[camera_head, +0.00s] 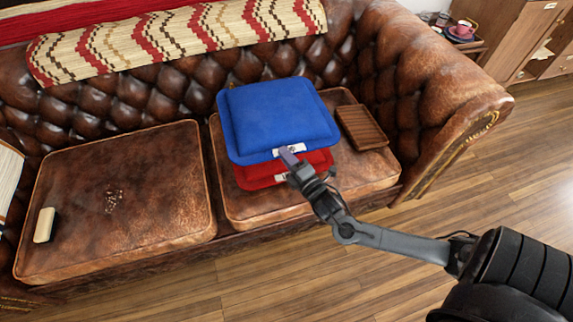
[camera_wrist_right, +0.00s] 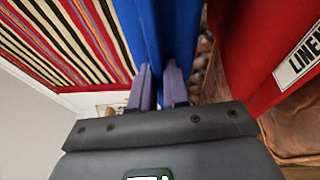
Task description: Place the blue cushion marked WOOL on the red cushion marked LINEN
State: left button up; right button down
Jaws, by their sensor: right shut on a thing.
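The blue cushion (camera_head: 280,115) is over the red cushion (camera_head: 268,172) on the right seat of the brown leather sofa. The blue one covers most of the red one in the head view, leaving its front strip showing. My right gripper (camera_head: 288,155) is shut on the front edge of the blue cushion, by its white label. In the right wrist view the blue cushion (camera_wrist_right: 165,30) is between the fingers (camera_wrist_right: 158,82). The red cushion (camera_wrist_right: 255,50), with its LINEN label, is to the right there, with a gap showing between them. My left gripper is not in view.
A brown ribbed tray (camera_head: 362,127) lies right of the cushions. The left seat (camera_head: 150,190) holds a pale-topped block (camera_head: 45,225) and small dark crumbs (camera_head: 115,200). A patterned blanket (camera_head: 180,40) hangs over the backrest. The sofa arm (camera_head: 440,90) rises at the right.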

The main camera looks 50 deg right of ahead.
notch_tip(320, 180, down, 3)
jog(key=shift+f+b, duration=0.15)
jog(key=shift+b, duration=0.9)
jog(key=c, duration=1.1)
grip_release()
jog(key=shift+f, duration=0.1)
jog(key=shift+s, duration=0.1)
